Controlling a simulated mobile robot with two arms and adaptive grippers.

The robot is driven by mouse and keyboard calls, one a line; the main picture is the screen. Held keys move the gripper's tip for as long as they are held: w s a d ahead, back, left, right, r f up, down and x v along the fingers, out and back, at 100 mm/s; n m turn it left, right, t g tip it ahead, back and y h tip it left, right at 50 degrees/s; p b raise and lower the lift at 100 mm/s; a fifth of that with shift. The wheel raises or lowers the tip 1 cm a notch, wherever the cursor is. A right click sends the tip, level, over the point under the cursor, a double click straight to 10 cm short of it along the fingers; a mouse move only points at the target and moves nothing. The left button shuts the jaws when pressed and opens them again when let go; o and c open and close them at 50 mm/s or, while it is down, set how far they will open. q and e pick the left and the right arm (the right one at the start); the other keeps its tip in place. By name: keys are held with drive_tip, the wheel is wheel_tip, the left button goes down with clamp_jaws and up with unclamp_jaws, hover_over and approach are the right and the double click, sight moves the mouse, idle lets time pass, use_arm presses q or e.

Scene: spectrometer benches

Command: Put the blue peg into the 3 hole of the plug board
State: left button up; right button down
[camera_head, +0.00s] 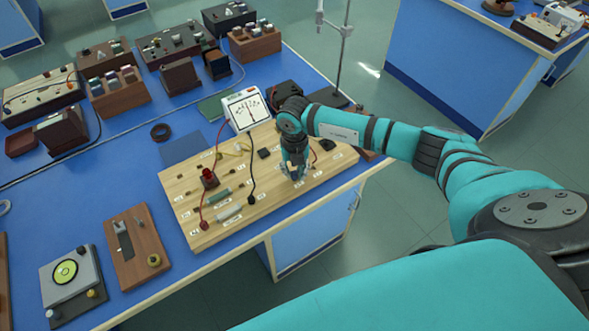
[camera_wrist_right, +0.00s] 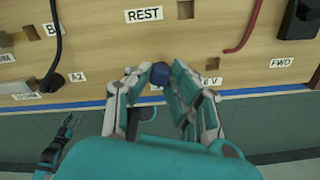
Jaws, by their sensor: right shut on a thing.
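The plug board (camera_head: 178,186) is a pale wooden slab at the front edge of the blue bench, with printed labels and square holes. My right gripper (camera_head: 296,172) is low over its right half. In the right wrist view, the right gripper (camera_wrist_right: 161,88) is shut on the blue peg (camera_wrist_right: 159,74), of which only the dark blue top part shows between the fingers. I cannot tell whether the peg touches the board. Labels REST, A2, FWD and a partly covered V are near; I cannot read a 3. My left gripper (camera_wrist_right: 62,138) shows small at lower left, its opening unclear.
A white meter (camera_head: 246,108) stands behind the board, with a metal stand (camera_head: 340,70) farther back. Red and black leads (camera_wrist_right: 56,45) cross the board. A spectrometer-like grey device (camera_head: 68,272) and brown block (camera_head: 138,248) lie to the left.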

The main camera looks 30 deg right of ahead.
drive_tip(key=shift+f, duration=0.15)
drive_tip(key=c, duration=1.1)
unclamp_jaws()
wheel_tip(320, 180, up, 12)
